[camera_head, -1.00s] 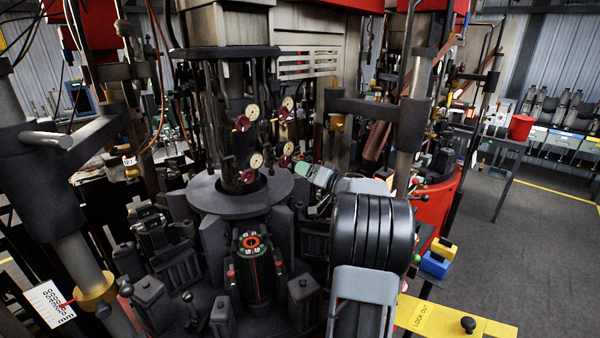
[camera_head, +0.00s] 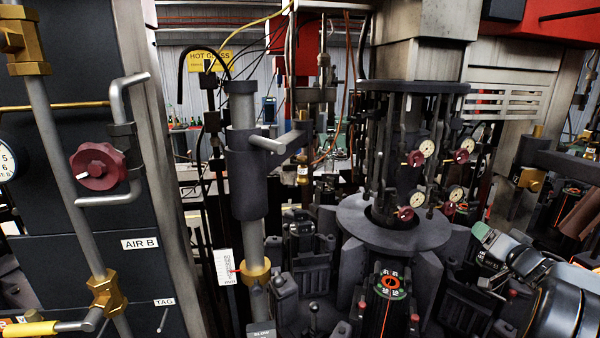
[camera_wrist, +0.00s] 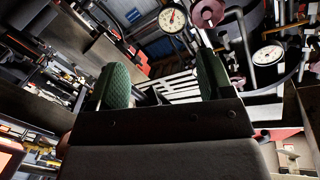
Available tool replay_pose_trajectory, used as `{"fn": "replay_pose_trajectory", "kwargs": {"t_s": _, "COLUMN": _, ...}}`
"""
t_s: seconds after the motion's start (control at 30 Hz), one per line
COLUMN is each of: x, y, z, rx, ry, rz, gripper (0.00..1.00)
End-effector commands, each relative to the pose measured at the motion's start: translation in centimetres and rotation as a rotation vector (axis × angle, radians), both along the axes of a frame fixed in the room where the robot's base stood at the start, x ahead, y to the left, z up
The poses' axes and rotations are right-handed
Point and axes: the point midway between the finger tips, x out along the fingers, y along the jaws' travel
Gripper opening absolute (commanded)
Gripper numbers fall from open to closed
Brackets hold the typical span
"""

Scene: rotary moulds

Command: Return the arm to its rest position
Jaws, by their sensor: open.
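My arm is at the lower right of the head view, its black, rounded link cut off by the frame edge. My gripper (camera_head: 482,233) points up and left, beside the dark round plate (camera_head: 350,212) of the central column. In the wrist view my gripper (camera_wrist: 163,80) shows two green pads standing well apart. Nothing is held between them. Gauges and dark red knobs show beyond the pads.
A panel labelled AIR B (camera_head: 60,260) with pipes and a red valve wheel (camera_head: 97,166) stands at the left. A vertical post (camera_head: 243,140) carries a small white scale (camera_head: 224,267). Dark moulds (camera_head: 388,300) crowd the machine around the column. Little free room shows.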

Motion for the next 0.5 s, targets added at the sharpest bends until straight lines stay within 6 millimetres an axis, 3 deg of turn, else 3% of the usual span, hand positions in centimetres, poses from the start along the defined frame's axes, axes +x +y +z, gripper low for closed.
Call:
{"fn": "replay_pose_trajectory", "kwargs": {"t_s": 0.03, "x": -0.6, "y": -1.7, "z": -1.8, "rx": -0.048, "ry": 0.06, "rz": -0.108, "gripper": 0.74}}
{"fn": "replay_pose_trajectory", "kwargs": {"t_s": 0.1, "x": -2.3, "y": -3.7, "z": -3.5, "rx": -0.128, "ry": 0.17, "rz": -0.27, "gripper": 0.74}}
{"fn": "replay_pose_trajectory", "kwargs": {"t_s": 0.17, "x": -3.7, "y": -4.0, "z": -4.6, "rx": -0.186, "ry": 0.287, "rz": -0.382, "gripper": 0.74}}
{"fn": "replay_pose_trajectory", "kwargs": {"t_s": 0.23, "x": -5.4, "y": -2.8, "z": -5.8, "rx": -0.232, "ry": 0.443, "rz": -0.464, "gripper": 0.74}}
{"fn": "replay_pose_trajectory", "kwargs": {"t_s": 0.37, "x": -8.7, "y": 3.1, "z": -7.8, "rx": -0.262, "ry": 0.756, "rz": -0.478, "gripper": 0.74}}
{"fn": "replay_pose_trajectory", "kwargs": {"t_s": 0.5, "x": -12.7, "y": 13.2, "z": -9.7, "rx": -0.243, "ry": 1.049, "rz": -0.299, "gripper": 0.74}}
